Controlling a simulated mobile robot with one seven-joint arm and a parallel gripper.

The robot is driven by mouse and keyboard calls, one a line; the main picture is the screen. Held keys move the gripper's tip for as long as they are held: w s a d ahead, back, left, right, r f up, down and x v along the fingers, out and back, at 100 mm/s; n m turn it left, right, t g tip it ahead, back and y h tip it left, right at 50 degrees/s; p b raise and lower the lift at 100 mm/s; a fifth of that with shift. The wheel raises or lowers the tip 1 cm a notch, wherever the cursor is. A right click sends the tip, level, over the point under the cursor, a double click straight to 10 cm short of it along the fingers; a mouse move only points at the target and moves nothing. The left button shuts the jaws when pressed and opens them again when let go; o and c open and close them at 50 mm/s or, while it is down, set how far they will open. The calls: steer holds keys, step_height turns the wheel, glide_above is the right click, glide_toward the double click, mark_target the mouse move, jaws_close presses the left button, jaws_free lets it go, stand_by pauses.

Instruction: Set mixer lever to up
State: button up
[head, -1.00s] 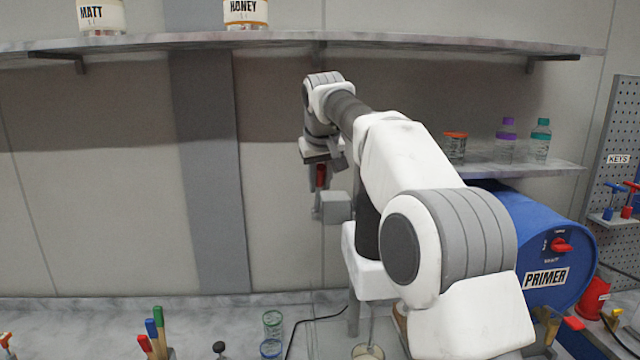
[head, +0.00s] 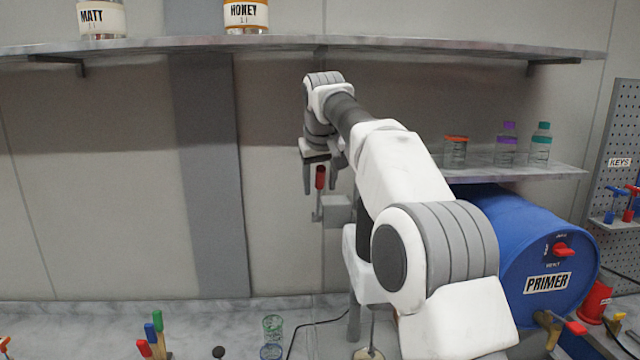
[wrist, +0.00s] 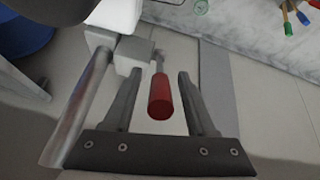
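The mixer lever has a red handle (head: 320,177) on a thin grey stem, which joins a grey box (head: 336,209) on the mixer. In the head view the handle stands upright above the stem. My gripper (head: 321,181) is open, with one finger on each side of the handle. In the wrist view the red handle (wrist: 160,98) lies between the two spread fingers of my gripper (wrist: 157,74). Gaps show on both sides, so neither finger appears to touch it. My arm hides part of the mixer.
A metal post (wrist: 80,105) stands close beside my gripper in the wrist view. A long shelf (head: 420,43) runs above my arm. Brushes and glasses stand on the bench below.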

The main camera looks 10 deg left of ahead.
steer(key=v, duration=0.7)
steer(key=shift+r, duration=0.25)
steer(key=shift+s, duration=0.1)
